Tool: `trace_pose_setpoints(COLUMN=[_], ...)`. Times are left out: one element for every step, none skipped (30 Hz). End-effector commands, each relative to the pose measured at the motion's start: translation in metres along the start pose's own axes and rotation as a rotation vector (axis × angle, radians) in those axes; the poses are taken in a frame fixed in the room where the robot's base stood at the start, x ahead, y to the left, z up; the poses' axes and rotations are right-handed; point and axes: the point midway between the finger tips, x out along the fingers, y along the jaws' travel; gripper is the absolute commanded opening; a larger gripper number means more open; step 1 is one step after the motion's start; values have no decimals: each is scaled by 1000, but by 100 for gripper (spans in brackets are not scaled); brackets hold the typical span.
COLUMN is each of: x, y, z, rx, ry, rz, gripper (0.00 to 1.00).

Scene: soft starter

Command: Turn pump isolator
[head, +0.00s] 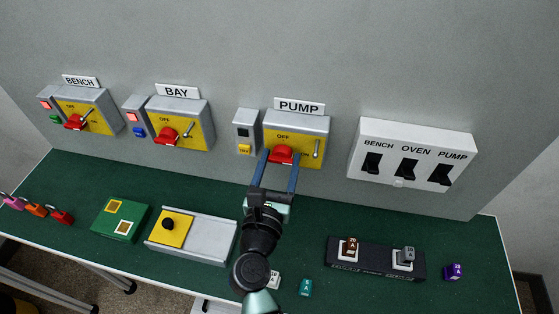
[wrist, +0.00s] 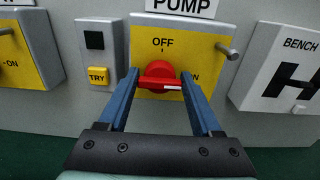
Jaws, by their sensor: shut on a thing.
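The pump isolator (head: 297,125) is a grey box with a yellow face on the wall, under a PUMP sign (head: 299,106). Its red rotary handle (wrist: 158,80) lies roughly level in the wrist view, its white mark at the right end towards ON. The OFF mark is above it. My gripper (wrist: 160,77) is shut on the red handle, one blue finger at each end. In the head view my gripper (head: 276,158) reaches the handle from below and partly hides it. A metal hasp lever (wrist: 227,51) sticks out right of the handle.
Left of the isolator, a small box carries a dark window (wrist: 95,40) and a yellow TRY button (wrist: 98,75). The BAY isolator (head: 180,122) and BENCH isolator (head: 86,110) stand further left. A white switch panel (head: 413,127) is right. Padlocks (head: 36,210) lie far left.

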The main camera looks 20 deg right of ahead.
Motion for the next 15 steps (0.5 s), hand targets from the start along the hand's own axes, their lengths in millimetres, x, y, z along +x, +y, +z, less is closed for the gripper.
trace_pose_setpoints(x=[0,0,0,0,0,0,0,0,0,0,0,0,0,0,0], y=[0,0,0,0,0,0,0,0,0,0,0,1,1,1,1], z=[0,0,0,0,0,1,1,1,1,1,2,2,2,2,2], rx=[-1,-3,-7,-11,-16,-26,-34,-44,-59,-74,-91,-114,-133,-156,-186], ry=[0,0,0,0,1,1,1,1,2,1,1,1,2,2,2], rz=[-1,-1,-1,-1,-1,-1,0,0,0,0,0,0,0,0,0], gripper=[10,10,10,10,10,10,10,10,10,10,10,10,10,10,10])
